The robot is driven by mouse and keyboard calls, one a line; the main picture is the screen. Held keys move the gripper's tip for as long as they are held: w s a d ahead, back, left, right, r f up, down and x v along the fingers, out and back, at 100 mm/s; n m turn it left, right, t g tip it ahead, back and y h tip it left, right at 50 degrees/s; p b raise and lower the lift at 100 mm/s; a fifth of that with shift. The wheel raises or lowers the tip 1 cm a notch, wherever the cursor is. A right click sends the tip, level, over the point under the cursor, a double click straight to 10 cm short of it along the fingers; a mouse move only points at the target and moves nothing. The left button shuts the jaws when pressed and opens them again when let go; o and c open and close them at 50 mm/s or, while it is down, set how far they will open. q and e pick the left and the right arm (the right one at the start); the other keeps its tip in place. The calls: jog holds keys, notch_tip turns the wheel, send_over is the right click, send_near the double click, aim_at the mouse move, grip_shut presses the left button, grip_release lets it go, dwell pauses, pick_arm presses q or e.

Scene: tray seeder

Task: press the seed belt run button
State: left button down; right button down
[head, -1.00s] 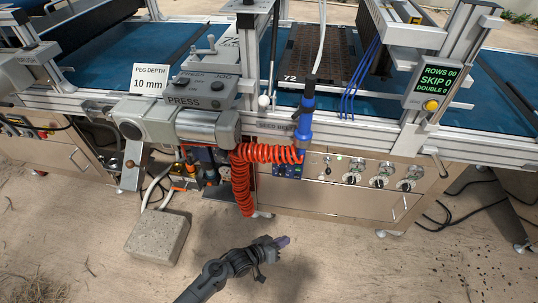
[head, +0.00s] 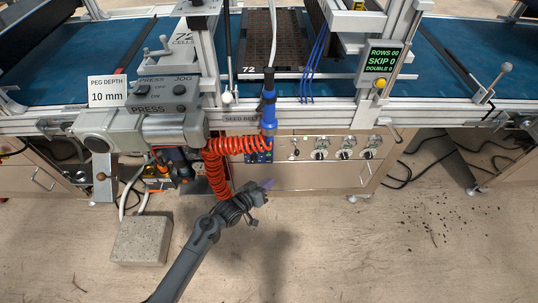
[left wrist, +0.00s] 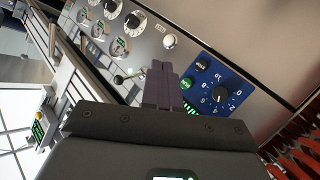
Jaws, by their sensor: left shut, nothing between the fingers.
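The seed belt control panel is a small blue plate (head: 258,157) on the cabinet front, partly hidden by the blue hand tool and the orange hose in the head view. In the left wrist view the blue panel (left wrist: 235,84) carries a round green button (left wrist: 187,83), a dark button (left wrist: 202,64) and a black dial (left wrist: 219,95). My left gripper (head: 266,184) is shut and empty, below and in front of the panel. In the left wrist view its dark fingers (left wrist: 163,84) overlap the panel's edge beside the green button; I cannot tell whether they touch it.
A coiled orange hose (head: 215,165) hangs left of the panel, with a blue hand tool (head: 268,108) above. Several dials (head: 345,148) sit to its right. A concrete block (head: 142,240) lies on the floor. Floor in front is mostly clear.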

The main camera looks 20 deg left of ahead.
aim_at(269, 154)
pick_arm(q)
jog(key=w+a+b, duration=0.3)
jog(key=w+b, duration=0.3)
jog(key=w, duration=0.2)
jog(key=shift+a+b, duration=0.25)
jog(key=shift+b, duration=0.15)
dwell(0.4)
dwell(0.8)
dwell(0.8)
jog(key=shift+w, duration=0.2)
jog(key=shift+w+a, duration=0.15)
jog(key=shift+w, duration=0.1)
